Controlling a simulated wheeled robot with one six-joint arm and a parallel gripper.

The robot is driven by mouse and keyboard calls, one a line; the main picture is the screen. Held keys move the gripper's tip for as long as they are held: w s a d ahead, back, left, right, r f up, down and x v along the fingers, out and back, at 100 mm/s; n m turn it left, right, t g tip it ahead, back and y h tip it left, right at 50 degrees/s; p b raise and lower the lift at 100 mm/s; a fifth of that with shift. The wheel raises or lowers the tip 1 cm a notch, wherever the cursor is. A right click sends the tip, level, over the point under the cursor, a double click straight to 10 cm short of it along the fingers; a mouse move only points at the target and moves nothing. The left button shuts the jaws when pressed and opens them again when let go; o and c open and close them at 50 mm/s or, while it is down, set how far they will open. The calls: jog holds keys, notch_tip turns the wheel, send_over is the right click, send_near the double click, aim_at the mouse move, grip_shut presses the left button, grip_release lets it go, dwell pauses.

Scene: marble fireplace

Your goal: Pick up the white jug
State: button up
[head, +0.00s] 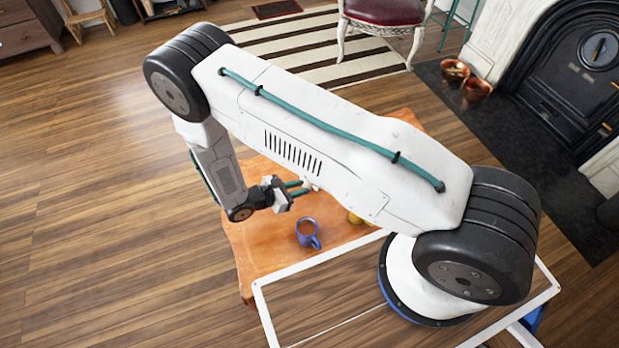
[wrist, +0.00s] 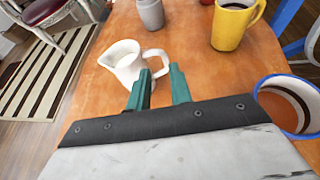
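The white jug (wrist: 122,63) stands upright on the orange-brown wooden table (wrist: 205,75) in the wrist view. Its handle (wrist: 163,56) points right, toward the space just beyond my fingertips. My gripper (wrist: 160,71) has two teal fingers with a gap between them and nothing held. The fingers are close to the jug's handle side; I cannot tell whether they touch it. In the head view my gripper (head: 298,188) is low over the table, and my arm hides most of the jug's area.
A blue mug (head: 307,240) stands near my gripper; it also shows at the right of the wrist view (wrist: 292,118). A yellow mug (wrist: 231,30) and a grey cup (wrist: 150,14) stand farther back. A red-seated chair (head: 385,10) is beyond the table.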

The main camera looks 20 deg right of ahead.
aim_at(317, 188)
jog(key=shift+s+d+f, duration=0.1)
jog(key=shift+s+f, duration=0.1)
jog(key=shift+f, duration=0.35)
jog(key=shift+d+f, duration=0.25)
jog(key=shift+d, duration=0.05)
jog(key=x, duration=0.7)
jog(key=shift+s, duration=0.1)
grip_shut()
